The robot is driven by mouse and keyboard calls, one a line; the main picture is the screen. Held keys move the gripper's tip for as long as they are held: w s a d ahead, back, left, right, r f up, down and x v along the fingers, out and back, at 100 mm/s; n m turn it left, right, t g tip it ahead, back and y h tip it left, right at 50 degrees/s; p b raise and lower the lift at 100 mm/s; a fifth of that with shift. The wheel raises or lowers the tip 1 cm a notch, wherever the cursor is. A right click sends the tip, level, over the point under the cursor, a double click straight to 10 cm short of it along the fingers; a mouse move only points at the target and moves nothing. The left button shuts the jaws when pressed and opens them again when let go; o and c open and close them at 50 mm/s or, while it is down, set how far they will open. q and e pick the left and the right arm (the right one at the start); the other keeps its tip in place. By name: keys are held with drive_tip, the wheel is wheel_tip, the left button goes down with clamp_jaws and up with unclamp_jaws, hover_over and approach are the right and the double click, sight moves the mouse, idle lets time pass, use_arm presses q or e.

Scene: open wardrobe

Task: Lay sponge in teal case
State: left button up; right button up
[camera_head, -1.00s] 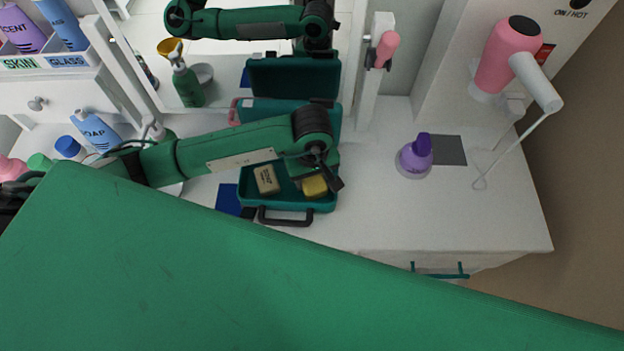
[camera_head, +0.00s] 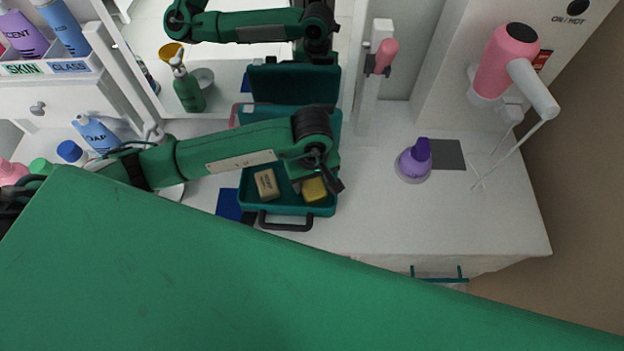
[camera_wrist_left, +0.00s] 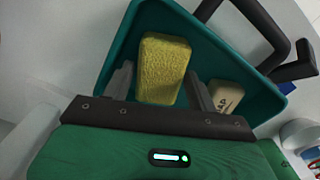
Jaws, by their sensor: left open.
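The yellow sponge (camera_head: 314,189) lies in the open teal case (camera_head: 285,207), at the right side of its tray, beside a beige soap bar (camera_head: 266,184). In the left wrist view the sponge (camera_wrist_left: 161,68) sits between the two spread fingers of my left gripper (camera_wrist_left: 158,88), with a gap on each side. The teal case wall (camera_wrist_left: 122,45) surrounds it, and the soap bar (camera_wrist_left: 226,95) lies just outside one finger. In the head view my left gripper (camera_head: 322,178) is over the right part of the case, and its fingertips are hard to make out. My right gripper is not seen.
The purple bottle (camera_head: 415,160) stands right of the case beside a dark grey square (camera_head: 448,154). A pink hair dryer (camera_head: 505,62) is at the upper right. A green pump bottle (camera_head: 187,90) stands at the back left. The counter between case and purple bottle is clear.

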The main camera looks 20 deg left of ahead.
sight(312, 182)
use_arm(q)
wheel_tip(312, 182, up, 5)
drive_tip(key=shift+f+p, duration=0.15)
drive_tip(key=shift+p, duration=0.8)
wheel_tip(312, 182, up, 6)
drive_tip(key=p, duration=0.2)
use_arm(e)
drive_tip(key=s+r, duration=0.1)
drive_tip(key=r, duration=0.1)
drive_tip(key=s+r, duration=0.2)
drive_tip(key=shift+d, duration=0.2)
